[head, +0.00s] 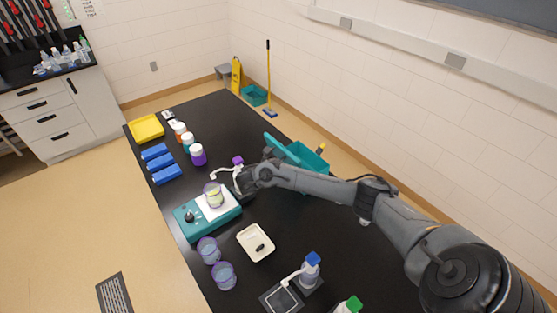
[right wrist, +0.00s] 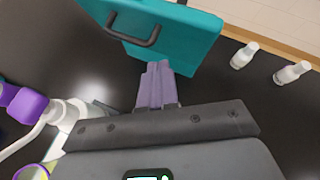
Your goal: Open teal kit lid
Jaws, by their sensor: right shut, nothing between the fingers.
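The teal kit (head: 312,160) stands on the far right side of the black bench, partly hidden behind my right arm. A teal panel (head: 282,149), which looks like its lid, stands tilted up at the kit's left side. In the right wrist view a teal panel (right wrist: 185,38) with a dark handle (right wrist: 133,27) fills the top. My right gripper (right wrist: 157,70) is shut and empty, its fingertips close to the panel's lower edge; I cannot tell whether they touch. The fingers are hard to make out in the head view. My left gripper is not in view.
A purple-capped wash bottle (head: 238,160) stands close left of my right gripper. A teal stirrer (head: 190,226) bears a cup (head: 213,195). A white tray (head: 256,242) and cups (head: 223,275) stand nearer. Two small bottles (right wrist: 292,72) stand right of the panel.

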